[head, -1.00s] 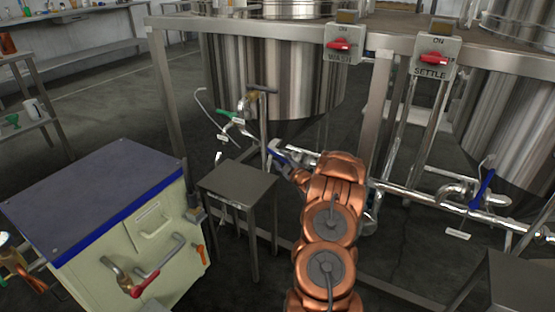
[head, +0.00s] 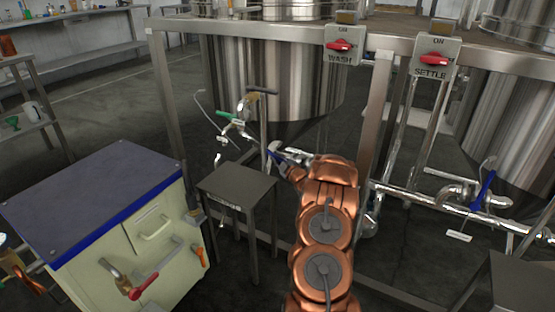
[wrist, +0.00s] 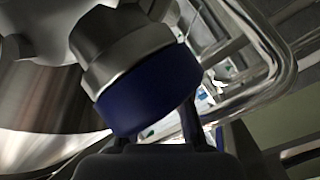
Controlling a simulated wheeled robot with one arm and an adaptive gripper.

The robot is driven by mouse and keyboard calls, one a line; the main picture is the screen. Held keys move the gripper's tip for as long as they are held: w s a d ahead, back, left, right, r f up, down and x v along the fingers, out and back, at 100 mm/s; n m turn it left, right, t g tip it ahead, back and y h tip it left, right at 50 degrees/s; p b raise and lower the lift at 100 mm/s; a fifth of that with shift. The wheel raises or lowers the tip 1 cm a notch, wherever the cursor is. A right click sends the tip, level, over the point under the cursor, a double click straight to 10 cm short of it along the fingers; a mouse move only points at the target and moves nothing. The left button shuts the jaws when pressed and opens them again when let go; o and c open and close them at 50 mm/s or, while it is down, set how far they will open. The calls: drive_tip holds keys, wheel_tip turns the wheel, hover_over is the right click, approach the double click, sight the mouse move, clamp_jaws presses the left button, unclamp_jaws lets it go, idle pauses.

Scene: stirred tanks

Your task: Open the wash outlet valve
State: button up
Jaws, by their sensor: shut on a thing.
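The wash tank (head: 275,75) is a shiny steel vessel under the WASH switch box (head: 343,45). A valve with a blue handle (head: 276,156) sits on the pipework below it. My gripper (head: 284,161) reaches this handle from the right, and my copper-coloured arm hides part of the pipe behind. In the wrist view, a blue-sleeved part with a metal collar (wrist: 150,95) fills the middle. My gripper's dark fingers (wrist: 160,132) are on either side of it, shut on it. The fingertips are partly hidden behind the blue part.
A small dark stand (head: 237,184) is just left of my arm. A cream cabinet with a blue-edged top (head: 95,190) is at the lower left. The steel frame leg (head: 375,120) rises right of my arm. Another blue valve handle (head: 484,188) is under the SETTLE box (head: 436,58).

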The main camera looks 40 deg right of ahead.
drive_tip(key=shift+p, duration=0.35)
clamp_jaws()
drive_tip(key=shift+w+f+n+g+p, duration=0.2)
drive_tip(key=shift+f+n+g+p, duration=0.2)
drive_tip(key=shift+g+p, duration=0.45)
drive_tip(key=shift+w+f+n+g+p, duration=0.1)
drive_tip(key=shift+f+n+g+p, duration=0.3)
drive_tip(key=shift+f+g+p, duration=0.45)
drive_tip(key=o, duration=0.7)
unclamp_jaws()
drive_tip(key=shift+a, duration=0.1)
drive_tip(key=shift+v, duration=6)
drive_tip(key=shift+f, duration=0.15)
